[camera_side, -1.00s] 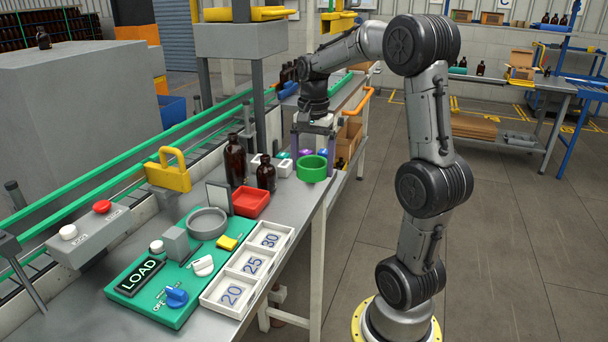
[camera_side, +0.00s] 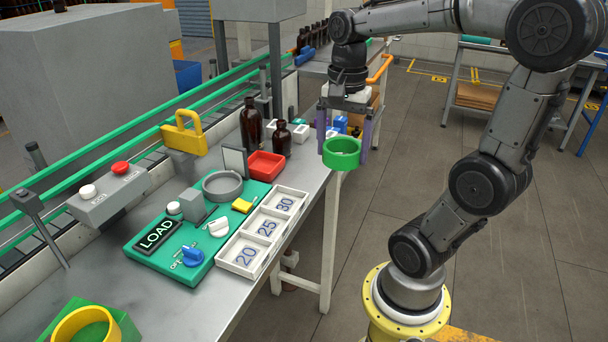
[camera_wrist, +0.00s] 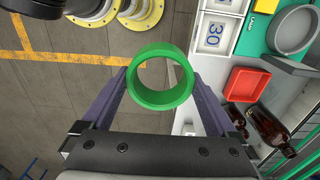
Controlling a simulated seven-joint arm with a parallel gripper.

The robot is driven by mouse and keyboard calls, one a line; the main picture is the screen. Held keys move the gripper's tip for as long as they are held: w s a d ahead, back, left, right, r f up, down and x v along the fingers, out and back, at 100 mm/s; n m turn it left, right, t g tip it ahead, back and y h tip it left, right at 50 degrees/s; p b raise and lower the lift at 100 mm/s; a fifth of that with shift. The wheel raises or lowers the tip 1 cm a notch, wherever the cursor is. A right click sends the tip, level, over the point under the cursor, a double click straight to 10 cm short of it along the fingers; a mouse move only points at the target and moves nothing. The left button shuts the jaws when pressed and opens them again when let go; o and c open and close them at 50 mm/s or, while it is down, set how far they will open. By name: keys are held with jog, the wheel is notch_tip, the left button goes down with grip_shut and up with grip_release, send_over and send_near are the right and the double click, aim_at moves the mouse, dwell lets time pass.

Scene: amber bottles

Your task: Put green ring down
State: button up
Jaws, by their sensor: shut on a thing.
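The green ring (camera_side: 342,158) is a short open cylinder. In the side view it hangs between the purple fingers of my gripper (camera_side: 343,142), in the air by the table's right edge. In the wrist view the green ring (camera_wrist: 158,101) sits between the two finger ends, with floor visible through its opening. My gripper (camera_wrist: 160,85) is shut on the ring's outside, one finger on each side. At the front left of the side view, a yellow ring (camera_side: 84,318) sits in a green holder (camera_side: 128,322).
The table (camera_side: 165,312) has a green LOAD panel (camera_side: 152,262), a white tray numbered 20, 25, 30 (camera_side: 262,245), a red tray (camera_side: 266,165) and brown bottles (camera_side: 250,125). Bare table lies between the panel and the yellow ring. Open floor (camera_side: 410,130) is to the right.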

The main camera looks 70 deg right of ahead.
jog(key=w+d+f, duration=0.4)
jog(key=w, duration=0.3)
send_over(303, 181)
jog(key=f, duration=0.4)
jog(key=shift+s+a+f, duration=0.25)
jog(key=shift+s+f, duration=0.05)
jog(key=shift+s, duration=0.05)
jog(key=shift+w+d+f, duration=0.1)
jog(key=shift+w+f, duration=0.05)
jog(key=shift+f, duration=0.05)
jog(key=shift+w+d+f, duration=0.1)
jog(key=shift+w+f, duration=0.05)
jog(key=shift+f, duration=0.8)
jog(key=shift+w+f, duration=0.1)
jog(key=shift+f, duration=0.8)
jog(key=shift+f, duration=0.1)
jog(key=o, duration=1)
